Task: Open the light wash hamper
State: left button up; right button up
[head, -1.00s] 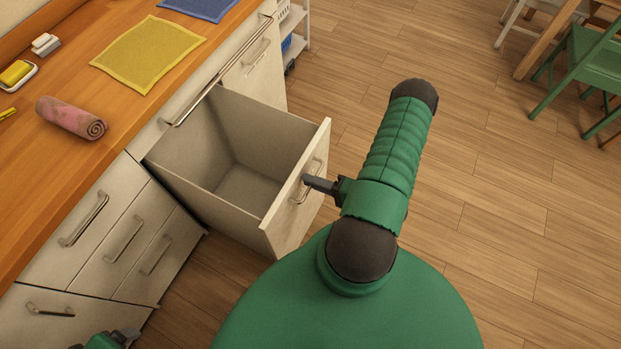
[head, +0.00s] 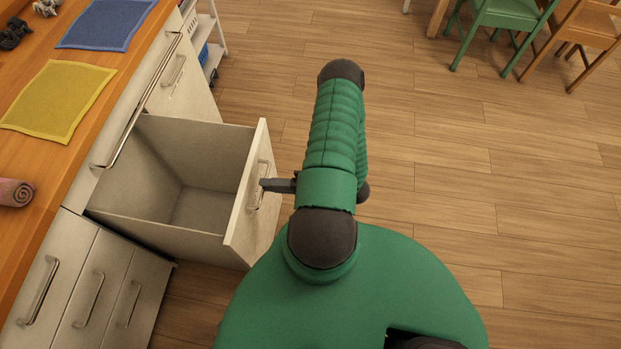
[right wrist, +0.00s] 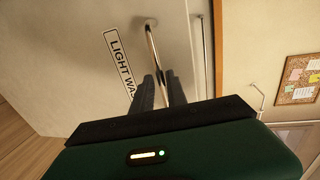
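The light wash hamper (head: 158,226) is a cream pull-out bin under the counter. It stands well out from the cabinet, and its inside is empty. Its front panel (head: 240,215) carries a metal bar handle (head: 258,186). The right wrist view shows the panel's "LIGHT WA…" label (right wrist: 119,62), partly hidden by a finger. My right gripper (head: 268,184) is at the handle. In the right wrist view its two fingers (right wrist: 160,88) are close together with the handle bar (right wrist: 153,48) between them. My left gripper is not in view.
A wooden counter (head: 75,150) on the left holds a yellow cloth (head: 58,100), a blue cloth (head: 106,24) and a rolled pink towel (head: 14,192). Closed drawers (head: 85,290) are nearer to me. A white shelf (head: 208,45) and green chair (head: 495,14) stand farther off. The floor to the right is clear.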

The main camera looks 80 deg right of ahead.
jog(key=v, duration=1.4)
jog(key=shift+s, duration=0.4)
jog(key=shift+r, duration=0.1)
